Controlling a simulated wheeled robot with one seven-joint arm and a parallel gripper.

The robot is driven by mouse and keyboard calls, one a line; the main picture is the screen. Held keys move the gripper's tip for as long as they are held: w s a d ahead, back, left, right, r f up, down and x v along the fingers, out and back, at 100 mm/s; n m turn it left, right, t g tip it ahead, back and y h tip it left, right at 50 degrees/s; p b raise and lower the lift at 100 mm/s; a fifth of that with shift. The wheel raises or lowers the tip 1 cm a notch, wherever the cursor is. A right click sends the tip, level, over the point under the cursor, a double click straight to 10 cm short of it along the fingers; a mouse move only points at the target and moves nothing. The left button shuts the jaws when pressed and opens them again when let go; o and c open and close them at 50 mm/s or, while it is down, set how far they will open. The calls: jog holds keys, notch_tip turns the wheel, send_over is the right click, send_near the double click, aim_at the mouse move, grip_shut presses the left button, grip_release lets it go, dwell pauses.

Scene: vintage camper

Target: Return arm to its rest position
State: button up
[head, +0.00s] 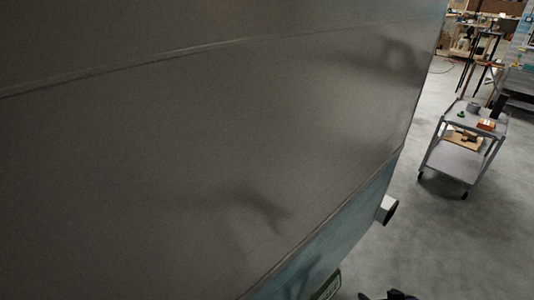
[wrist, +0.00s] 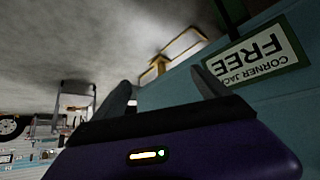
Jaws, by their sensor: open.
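My gripper (wrist: 161,78) shows in the wrist view with its two dark fingers spread apart. Nothing is between them. The fingers point along the teal lower side of the camper (wrist: 165,95), close to a green-framed sign (wrist: 262,52) that reads upside down. I cannot tell whether the right finger touches the wall. In the head view, a dark shape at the bottom edge may be part of my arm; most of it is cut off.
The camper's grey side (head: 190,140) fills most of the head view. A white pipe end (head: 386,209) juts from its lower edge. A grey cart (head: 465,140) with small items stands on the right. Concrete floor (head: 420,235) lies open between cart and camper.

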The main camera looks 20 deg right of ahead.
jog(key=s+a+r+n+t, duration=0.1)
jog(key=s+a+r+t, duration=0.3)
jog(key=a+r, duration=0.55)
jog(key=s+a+r+n+t, duration=0.1)
jog(key=s+a+r+t, duration=0.35)
jog(key=a+r, duration=0.5)
jog(key=s+a+r+n+g+y, duration=0.1)
jog(key=s+a+r+n+y, duration=0.1)
jog(key=s+a+r, duration=0.5)
jog(key=s+a+y, duration=0.1)
jog(key=s, duration=0.3)
jog(key=shift+a+r, duration=0.1)
